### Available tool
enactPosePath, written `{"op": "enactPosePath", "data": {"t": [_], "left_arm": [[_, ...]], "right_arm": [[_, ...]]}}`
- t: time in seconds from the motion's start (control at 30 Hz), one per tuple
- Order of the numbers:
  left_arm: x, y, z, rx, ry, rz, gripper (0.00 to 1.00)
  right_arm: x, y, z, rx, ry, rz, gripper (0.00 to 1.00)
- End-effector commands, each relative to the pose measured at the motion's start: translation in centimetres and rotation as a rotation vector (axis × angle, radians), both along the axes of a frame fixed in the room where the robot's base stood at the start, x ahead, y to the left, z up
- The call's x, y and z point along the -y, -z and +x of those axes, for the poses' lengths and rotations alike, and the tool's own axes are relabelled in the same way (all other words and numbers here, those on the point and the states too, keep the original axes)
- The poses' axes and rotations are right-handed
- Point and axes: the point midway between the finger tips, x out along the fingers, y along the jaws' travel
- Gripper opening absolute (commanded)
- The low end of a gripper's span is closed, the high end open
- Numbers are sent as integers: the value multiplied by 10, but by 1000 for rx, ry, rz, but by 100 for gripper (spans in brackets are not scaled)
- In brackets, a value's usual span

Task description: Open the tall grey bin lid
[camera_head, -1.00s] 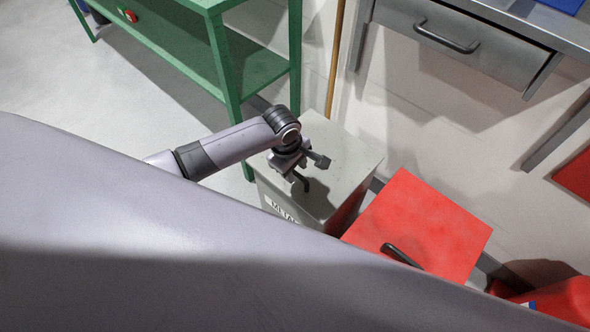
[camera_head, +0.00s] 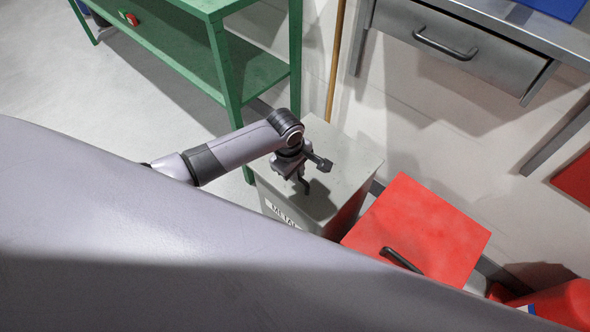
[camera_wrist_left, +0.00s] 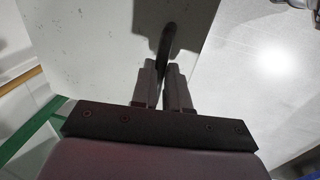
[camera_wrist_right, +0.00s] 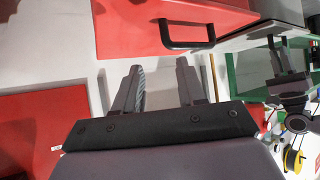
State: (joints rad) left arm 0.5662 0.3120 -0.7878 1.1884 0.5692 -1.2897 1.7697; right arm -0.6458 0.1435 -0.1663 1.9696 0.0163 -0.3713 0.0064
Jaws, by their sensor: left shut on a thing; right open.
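The tall grey bin (camera_head: 343,216) stands against the wall, with a label reading METAL on its front. Its grey lid (camera_head: 345,160) looks flat and closed in the head view. My left gripper (camera_head: 302,180) is over the lid's front part. In the left wrist view my left gripper (camera_wrist_left: 164,72) is shut on the lid's dark bar handle (camera_wrist_left: 167,40), with the pale lid (camera_wrist_left: 100,40) behind it. In the right wrist view my right gripper (camera_wrist_right: 158,78) is open and empty, below and in front of the red bin's handle.
A red bin lid (camera_head: 430,225) with a black handle (camera_head: 401,260) is right beside the grey bin. A green shelf rack (camera_head: 222,60) stands to the left, and a wooden pole (camera_head: 336,60) leans behind. A grey drawer bench (camera_head: 460,40) is at upper right. My own arm covers the lower left.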

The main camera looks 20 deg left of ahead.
Motion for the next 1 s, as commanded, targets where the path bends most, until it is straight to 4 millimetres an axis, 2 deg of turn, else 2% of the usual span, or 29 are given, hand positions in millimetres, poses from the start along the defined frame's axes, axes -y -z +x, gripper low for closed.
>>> {"op": "enactPosePath", "data": {"t": [0.03,0.4,0.5,0.73,1.0], "left_arm": [[2,-11,2,-12,-1,1,0],[9,-48,18,-162,0,54,0],[11,-58,24,-210,2,71,0],[16,-81,41,-201,2,69,0],[25,-104,64,-190,2,66,0]], "right_arm": [[1,-11,0,5,1,-3,40],[5,-41,-2,-1,5,-13,40],[5,-44,-2,-2,5,-12,40],[4,-45,-2,-4,6,-9,40],[3,-36,-3,-5,7,-7,40]]}}
